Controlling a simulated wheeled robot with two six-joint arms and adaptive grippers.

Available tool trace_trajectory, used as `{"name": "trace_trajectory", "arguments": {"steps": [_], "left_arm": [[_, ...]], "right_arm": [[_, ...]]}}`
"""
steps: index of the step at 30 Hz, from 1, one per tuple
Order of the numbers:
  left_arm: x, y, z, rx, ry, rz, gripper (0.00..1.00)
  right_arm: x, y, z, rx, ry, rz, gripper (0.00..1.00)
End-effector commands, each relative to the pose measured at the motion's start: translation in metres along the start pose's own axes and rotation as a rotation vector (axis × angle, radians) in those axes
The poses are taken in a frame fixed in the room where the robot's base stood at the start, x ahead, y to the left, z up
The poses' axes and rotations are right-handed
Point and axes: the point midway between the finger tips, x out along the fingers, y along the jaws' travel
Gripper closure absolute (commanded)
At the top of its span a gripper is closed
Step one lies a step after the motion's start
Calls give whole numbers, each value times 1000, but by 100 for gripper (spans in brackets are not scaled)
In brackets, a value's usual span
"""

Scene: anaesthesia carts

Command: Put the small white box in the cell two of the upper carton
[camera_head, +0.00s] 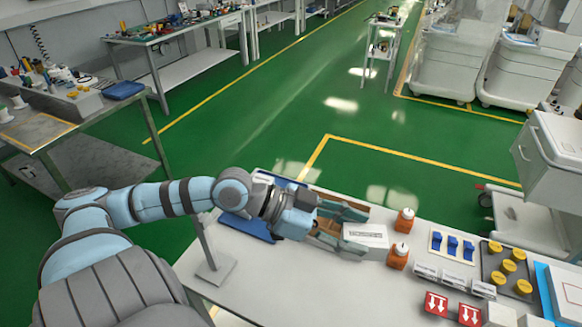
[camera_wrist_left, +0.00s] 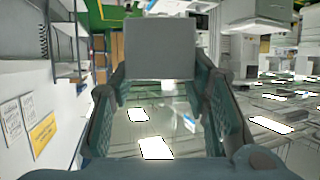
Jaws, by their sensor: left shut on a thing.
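The small white box (camera_head: 365,235), with a dark printed label on its top, is between the fingertips of my left gripper (camera_head: 345,226). The gripper is shut on it over the front table. In the left wrist view the box's grey-looking face (camera_wrist_left: 160,50) fills the upper middle, between the two teal fingers of the gripper (camera_wrist_left: 160,85). I cannot tell whether the box touches the table. A brown surface shows between the fingers, partly hidden. I cannot make out the upper carton or its cells for sure. My right gripper is not in view.
Two orange bottles (camera_head: 404,220) stand beside the box. To the right are a tray with blue items (camera_head: 452,246), a dark tray with yellow-capped jars (camera_head: 494,268) and red-arrow labels (camera_head: 436,303). A metal stand (camera_head: 213,266) is at left. Green floor lies behind.

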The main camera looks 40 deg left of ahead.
Motion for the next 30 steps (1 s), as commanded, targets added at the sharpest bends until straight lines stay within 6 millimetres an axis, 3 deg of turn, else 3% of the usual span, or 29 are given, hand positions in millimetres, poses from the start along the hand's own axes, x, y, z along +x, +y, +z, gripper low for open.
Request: {"name": "trace_trajectory", "arguments": {"steps": [5,7,12,15,19,24,26,30], "left_arm": [[15,-70,35,-68,7,-169,88],[16,-109,47,-115,9,-285,88],[2,-201,68,-260,13,-627,88],[-12,-243,76,-350,14,-835,88],[-30,-273,81,-435,10,-1034,88],[-39,-287,91,-481,0,-1152,88],[-35,-287,103,-483,-2,-1160,88],[-15,-287,152,-483,-7,-1158,88]], "right_arm": [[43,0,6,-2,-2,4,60],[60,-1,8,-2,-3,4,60],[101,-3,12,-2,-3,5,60],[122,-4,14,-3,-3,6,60],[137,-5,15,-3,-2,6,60],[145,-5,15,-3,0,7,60],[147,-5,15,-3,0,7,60],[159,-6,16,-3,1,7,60]]}}
